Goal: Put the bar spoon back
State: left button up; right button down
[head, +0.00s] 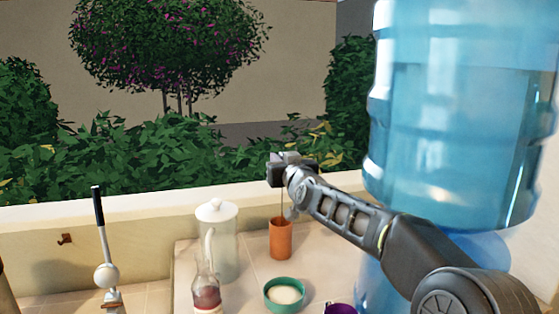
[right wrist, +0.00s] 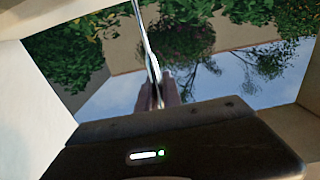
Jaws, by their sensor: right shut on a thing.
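My right gripper (head: 284,162) is up at the height of the hedge, above an orange-brown cup (head: 280,240) on the counter. It is shut on the bar spoon (head: 281,205), a thin metal rod that hangs down from it toward the cup's mouth. I cannot tell whether the spoon's lower end is inside the cup or just above or behind it. In the right wrist view the spoon (right wrist: 147,45) runs up from between the closed fingers (right wrist: 158,92). My left gripper is not in view.
A white lidded jar (head: 217,240), a glass bottle with red contents (head: 206,285), a green bowl (head: 285,294) and a purple cup (head: 340,309) stand near the cup. A large blue water bottle (head: 460,120) is at the right. A black-handled tool (head: 99,215) is at the left.

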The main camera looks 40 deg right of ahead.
jog(key=shift+f, duration=0.3)
jog(key=c, duration=1.5)
grip_release()
jog(key=shift+r, duration=0.2)
jog(key=v, duration=0.4)
jog(key=b+v, duration=0.1)
jog(key=v, duration=0.3)
jog(key=r+b+v, duration=0.1)
jog(key=v, duration=0.3)
